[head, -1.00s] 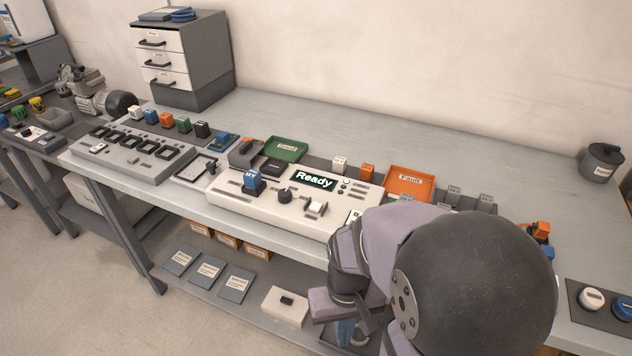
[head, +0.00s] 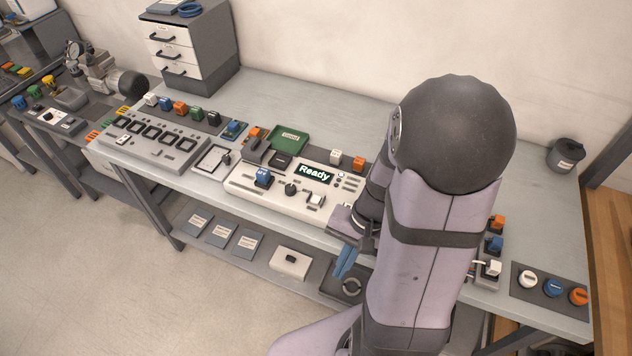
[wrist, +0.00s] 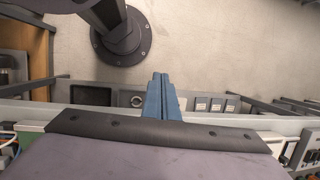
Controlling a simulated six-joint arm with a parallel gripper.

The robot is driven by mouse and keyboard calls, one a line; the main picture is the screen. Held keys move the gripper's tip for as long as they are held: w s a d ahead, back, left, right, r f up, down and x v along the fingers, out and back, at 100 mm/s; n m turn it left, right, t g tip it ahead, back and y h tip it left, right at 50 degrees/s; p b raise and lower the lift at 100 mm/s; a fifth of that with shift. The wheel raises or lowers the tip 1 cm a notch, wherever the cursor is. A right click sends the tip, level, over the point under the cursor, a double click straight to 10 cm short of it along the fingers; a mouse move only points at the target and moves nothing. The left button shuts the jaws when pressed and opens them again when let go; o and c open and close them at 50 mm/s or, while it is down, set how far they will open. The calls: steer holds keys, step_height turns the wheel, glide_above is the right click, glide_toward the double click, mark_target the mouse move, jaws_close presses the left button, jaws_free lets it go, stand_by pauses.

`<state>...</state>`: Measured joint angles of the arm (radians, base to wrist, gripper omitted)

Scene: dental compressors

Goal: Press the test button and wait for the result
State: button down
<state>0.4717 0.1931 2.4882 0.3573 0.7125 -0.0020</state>
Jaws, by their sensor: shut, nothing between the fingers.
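The white tester (head: 262,199) stands on the bench with its display (head: 314,174) reading "Ready". A blue block (head: 263,178) sits in its left part. A black knob (head: 291,189) and a square white button (head: 315,200) are on its front panel; any label on the button is too small to read. My gripper (head: 345,262), with blue fingers, is shut and empty. It is in front of the bench edge, below and to the right of the button and apart from it. The wrist view shows the shut fingers (wrist: 160,92) over the floor and lower shelf. My arm hides the tester's right end.
A green tray (head: 289,139) lies behind the tester. White and orange blocks (head: 347,159) stand at its back right. A grey unit (head: 157,140) with several slots is to the left. The lower shelf holds labelled cards (head: 222,233) and a white box (head: 290,262).

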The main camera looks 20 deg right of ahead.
steer(key=w+a+r+m+t+y+p, duration=0.1)
steer(key=w+r+m+t+y+p, duration=0.1)
steer(key=w+r+m+p, duration=0.3)
step_height(320, 180, up, 6)
steer(key=f+m+t+h+b, duration=0.1)
steer(key=m+t, duration=0.6)
steer(key=m, duration=0.1)
glide_above(316, 199)
steer(key=shift+s+d+r, duration=0.2)
steer(key=shift+s+d, duration=0.15)
steer(key=shift+s, duration=0.15)
steer(key=shift+f, duration=0.15)
step_height(316, 199, down, 7)
steer(key=b, duration=0.5)
steer(key=shift+b, duration=0.4)
steer(key=shift+f+b, duration=0.75)
steer(key=shift+b, duration=0.3)
